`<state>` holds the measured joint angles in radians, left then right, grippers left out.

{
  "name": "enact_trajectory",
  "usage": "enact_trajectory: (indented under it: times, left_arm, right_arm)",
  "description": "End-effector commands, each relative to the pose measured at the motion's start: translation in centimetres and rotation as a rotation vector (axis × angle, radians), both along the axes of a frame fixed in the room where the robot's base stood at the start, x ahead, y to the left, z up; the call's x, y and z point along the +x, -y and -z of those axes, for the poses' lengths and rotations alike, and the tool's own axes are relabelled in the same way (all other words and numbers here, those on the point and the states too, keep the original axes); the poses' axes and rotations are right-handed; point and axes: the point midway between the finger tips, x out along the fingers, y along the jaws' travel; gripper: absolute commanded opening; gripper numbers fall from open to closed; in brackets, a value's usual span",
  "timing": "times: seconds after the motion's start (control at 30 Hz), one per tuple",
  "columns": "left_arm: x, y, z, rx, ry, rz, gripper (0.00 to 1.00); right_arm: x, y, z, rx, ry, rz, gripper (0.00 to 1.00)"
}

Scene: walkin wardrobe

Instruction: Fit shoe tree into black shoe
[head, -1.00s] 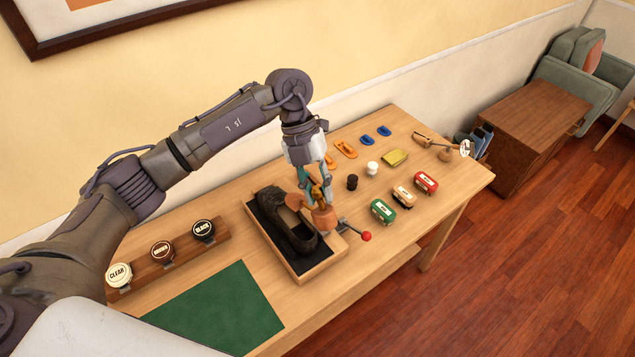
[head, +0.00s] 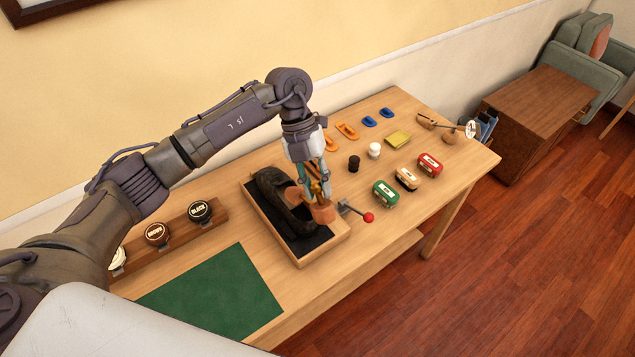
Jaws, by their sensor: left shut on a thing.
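The black shoe (head: 268,187) lies in a shallow wooden tray (head: 325,250) with a dark lining on the table. My left gripper (head: 319,194) points down over the right side of the shoe and tray. It is shut on a shoe tree (head: 323,214), whose rounded brown wooden end shows just below the fingers. The rest of that shoe tree is largely hidden by the gripper, and I cannot tell whether it touches the shoe. My right gripper is not in view.
A red-knobbed lever (head: 368,217) sticks out right of the tray. Green, cream and red tins (head: 406,180) stand farther right. Another shoe tree (head: 445,128) lies at the far end. A rack of round tins (head: 157,234) and a green mat (head: 212,297) are left.

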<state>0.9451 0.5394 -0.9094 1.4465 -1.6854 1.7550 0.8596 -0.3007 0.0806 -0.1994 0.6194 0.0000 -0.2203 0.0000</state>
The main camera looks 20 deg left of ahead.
Motion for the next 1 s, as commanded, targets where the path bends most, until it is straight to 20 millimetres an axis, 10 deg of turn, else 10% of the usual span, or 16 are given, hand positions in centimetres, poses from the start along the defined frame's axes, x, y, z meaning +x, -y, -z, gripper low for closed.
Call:
enact_trajectory:
  times: [1.0]
  left_arm:
    - [2.1, -2.6, 6.4, 0.069, 0.056, 0.000, 0.00]
  right_arm:
    - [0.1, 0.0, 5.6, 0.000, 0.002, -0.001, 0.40]
